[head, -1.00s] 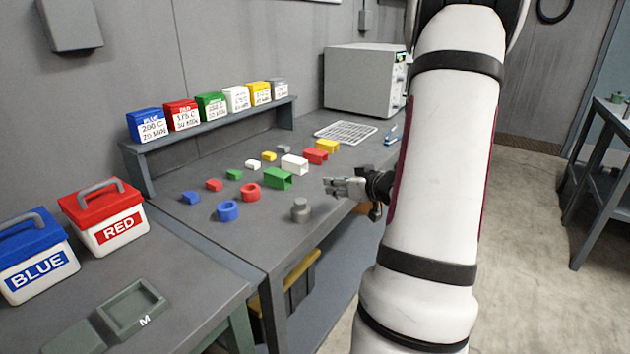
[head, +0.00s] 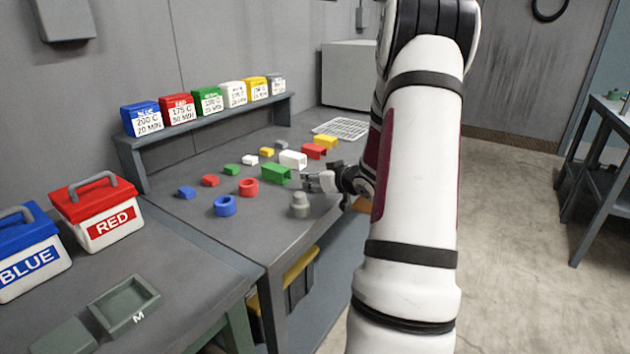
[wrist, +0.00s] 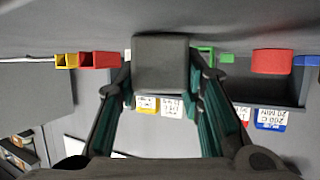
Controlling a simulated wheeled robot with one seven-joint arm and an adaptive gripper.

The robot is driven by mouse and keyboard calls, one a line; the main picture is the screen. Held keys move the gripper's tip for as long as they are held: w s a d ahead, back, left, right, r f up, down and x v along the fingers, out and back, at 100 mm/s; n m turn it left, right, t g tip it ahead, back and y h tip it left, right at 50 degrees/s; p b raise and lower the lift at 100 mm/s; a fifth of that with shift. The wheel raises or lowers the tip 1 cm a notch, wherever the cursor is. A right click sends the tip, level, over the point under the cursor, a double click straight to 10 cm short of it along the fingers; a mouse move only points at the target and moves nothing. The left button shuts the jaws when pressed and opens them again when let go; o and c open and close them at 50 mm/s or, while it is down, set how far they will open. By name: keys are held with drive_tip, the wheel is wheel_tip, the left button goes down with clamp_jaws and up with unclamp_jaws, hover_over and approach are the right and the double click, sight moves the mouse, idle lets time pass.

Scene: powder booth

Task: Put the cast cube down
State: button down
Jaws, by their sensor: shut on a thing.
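The cast cube (wrist: 160,62) is a plain dark grey block in the wrist view. It sits between the two fingers of my gripper (wrist: 160,85), which is shut on it. In the head view my gripper (head: 318,181) is over the right front part of the grey bench (head: 262,222), just right of the green hollow block (head: 276,174) and behind the grey stepped piece (head: 300,204). The cube is hard to make out there against the grey fingers. Whether it touches the bench top cannot be told.
Blue (head: 225,206) and red (head: 248,187) rings, a white block (head: 293,159) and several small coloured blocks stand on the bench. A shelf (head: 216,119) with labelled boxes runs behind. A white grid (head: 341,129) lies at the far end. The bench's front left is clear.

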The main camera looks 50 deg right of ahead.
drive_tip(key=c, duration=1.1)
unclamp_jaws()
drive_tip(key=shift+f, duration=0.1)
